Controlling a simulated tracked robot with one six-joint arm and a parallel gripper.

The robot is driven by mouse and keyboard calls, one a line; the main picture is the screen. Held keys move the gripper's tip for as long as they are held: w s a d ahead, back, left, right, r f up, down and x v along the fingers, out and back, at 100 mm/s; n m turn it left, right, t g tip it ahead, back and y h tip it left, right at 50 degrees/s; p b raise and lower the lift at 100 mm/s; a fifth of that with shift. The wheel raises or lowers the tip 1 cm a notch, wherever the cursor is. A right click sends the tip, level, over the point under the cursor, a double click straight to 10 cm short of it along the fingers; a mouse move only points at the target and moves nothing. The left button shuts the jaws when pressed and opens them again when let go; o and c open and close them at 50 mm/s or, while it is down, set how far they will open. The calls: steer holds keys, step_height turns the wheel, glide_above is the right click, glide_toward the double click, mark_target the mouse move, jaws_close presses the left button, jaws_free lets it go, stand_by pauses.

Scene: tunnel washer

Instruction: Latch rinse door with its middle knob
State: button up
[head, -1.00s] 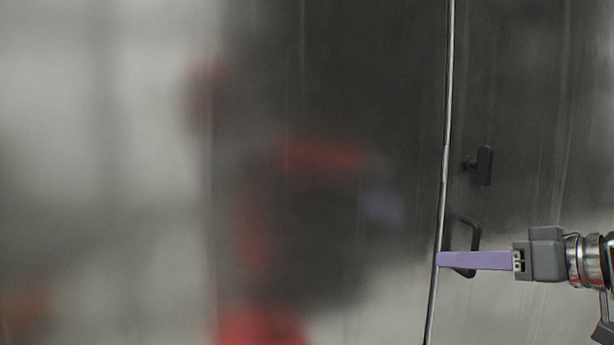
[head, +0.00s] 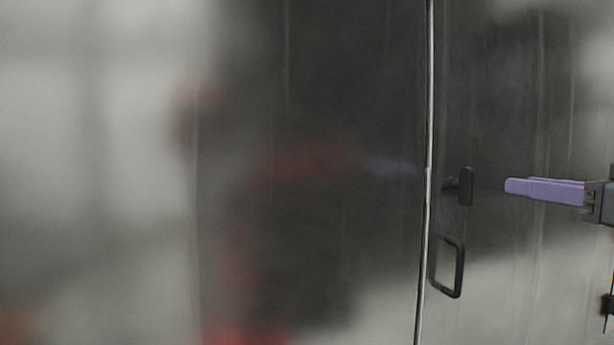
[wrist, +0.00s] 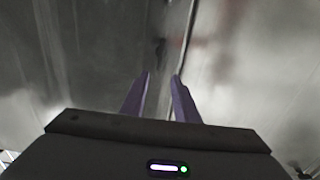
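The rinse door (head: 510,110) is a brushed steel panel on the right of the head view. Its black middle knob (head: 466,187) is an upright bar on a short stem. A black loop handle (head: 450,268) sits below it. My gripper (head: 508,186) has purple fingers that point left, at about the knob's height, and the fingertips are to the right of the knob with a gap in the picture. In the wrist view the two fingers (wrist: 162,76) stand apart with nothing between them. A small dark shape (wrist: 159,50), perhaps the knob or handle, shows beyond the tips.
A bright vertical edge (head: 425,180) runs just left of the knob and handle. Left of it is a broad steel panel (head: 310,230) with blurred red and purple reflections. No loose objects show nearby.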

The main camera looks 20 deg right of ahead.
mark_target(473, 180)
steer(key=shift+w+a, duration=0.2)
steer(key=shift+w, duration=6.65)
steer(key=shift+c, duration=0.4)
jaws_close()
